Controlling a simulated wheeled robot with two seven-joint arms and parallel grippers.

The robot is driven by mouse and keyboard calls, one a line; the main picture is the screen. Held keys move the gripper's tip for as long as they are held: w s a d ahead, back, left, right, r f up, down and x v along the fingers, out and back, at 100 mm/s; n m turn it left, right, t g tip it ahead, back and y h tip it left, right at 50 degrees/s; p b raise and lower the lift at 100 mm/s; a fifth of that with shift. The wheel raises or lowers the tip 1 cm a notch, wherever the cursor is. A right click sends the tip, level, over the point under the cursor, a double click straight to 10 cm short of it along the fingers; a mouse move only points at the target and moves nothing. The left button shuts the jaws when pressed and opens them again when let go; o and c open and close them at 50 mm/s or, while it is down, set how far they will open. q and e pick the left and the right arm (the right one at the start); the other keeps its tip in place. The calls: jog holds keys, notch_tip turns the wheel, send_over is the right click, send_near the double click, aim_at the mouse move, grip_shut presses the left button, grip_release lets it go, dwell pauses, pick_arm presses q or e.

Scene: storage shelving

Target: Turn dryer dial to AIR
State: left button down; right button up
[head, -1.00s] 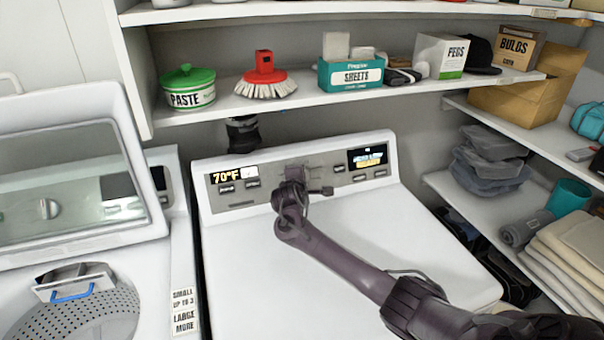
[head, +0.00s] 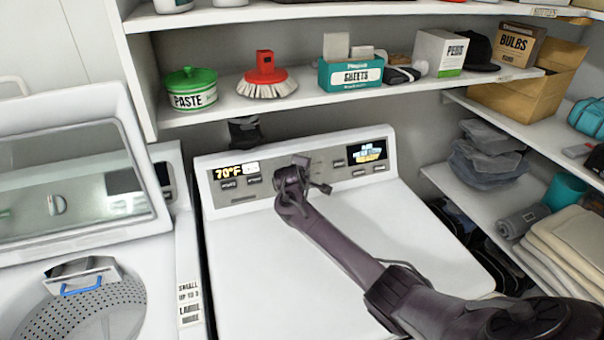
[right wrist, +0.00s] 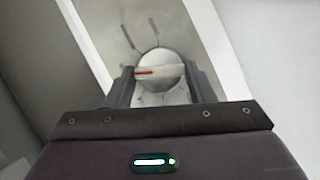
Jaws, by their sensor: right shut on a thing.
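The dryer (head: 330,215) stands in the middle of the head view, with a grey control panel along its back. In the right wrist view the dial (right wrist: 160,71) is a round white knob with a raised bar and a red mark at the bar's left end. The bar lies nearly level in that picture. My right gripper (right wrist: 162,88) is shut on the dial, with a finger on each side of it. In the head view my right gripper (head: 297,172) covers the dial at the panel's middle. Labels around the dial are not readable. My left gripper is not in view.
A washer (head: 60,250) with its lid raised stands left of the dryer. A shelf (head: 225,112) above the dryer holds a paste tin (head: 189,90), a red brush (head: 265,78) and a sheets box (head: 350,74). Folded cloths (head: 570,240) lie on the right shelf.

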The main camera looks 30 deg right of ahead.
jog(key=shift+f, duration=0.1)
jog(key=o, duration=1)
jog(key=shift+c, duration=0.2)
jog(key=v, duration=0.8)
jog(key=shift+b, duration=0.4)
jog(key=shift+d, duration=0.1)
